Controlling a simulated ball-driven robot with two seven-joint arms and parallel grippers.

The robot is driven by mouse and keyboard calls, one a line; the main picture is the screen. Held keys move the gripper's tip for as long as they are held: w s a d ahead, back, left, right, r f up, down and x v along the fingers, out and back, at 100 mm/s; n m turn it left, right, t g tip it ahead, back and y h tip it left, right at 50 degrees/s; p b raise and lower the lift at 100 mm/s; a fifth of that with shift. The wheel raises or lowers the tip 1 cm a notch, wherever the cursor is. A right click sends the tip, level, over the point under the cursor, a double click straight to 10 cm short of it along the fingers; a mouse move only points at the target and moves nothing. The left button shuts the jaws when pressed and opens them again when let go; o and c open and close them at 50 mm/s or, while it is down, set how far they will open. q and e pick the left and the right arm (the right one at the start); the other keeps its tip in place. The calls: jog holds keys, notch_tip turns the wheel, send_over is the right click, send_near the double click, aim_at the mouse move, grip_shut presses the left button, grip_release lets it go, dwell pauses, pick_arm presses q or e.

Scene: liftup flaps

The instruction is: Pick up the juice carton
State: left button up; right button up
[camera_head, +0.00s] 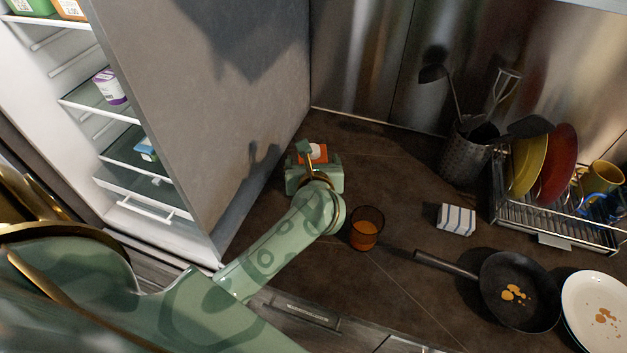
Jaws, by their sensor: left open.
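An orange object with a white round spot, which looks like the juice carton (320,151), stands at the back left of the dark counter, beside the grey fridge side. My left gripper (307,158) reaches over the counter to it and is open. The gripper's body covers most of the carton, so I cannot tell whether the fingers touch it. My right gripper is not in view.
An amber glass (366,229) stands close to the right of my left wrist. A striped sponge (456,220), a frying pan (518,291), white plates (597,308), a utensil holder (466,150) and a dish rack (555,225) are farther right. An open fridge (75,100) is left.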

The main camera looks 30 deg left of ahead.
pick_arm(q)
jog(key=shift+s+r, duration=0.1)
jog(key=c, duration=1.6)
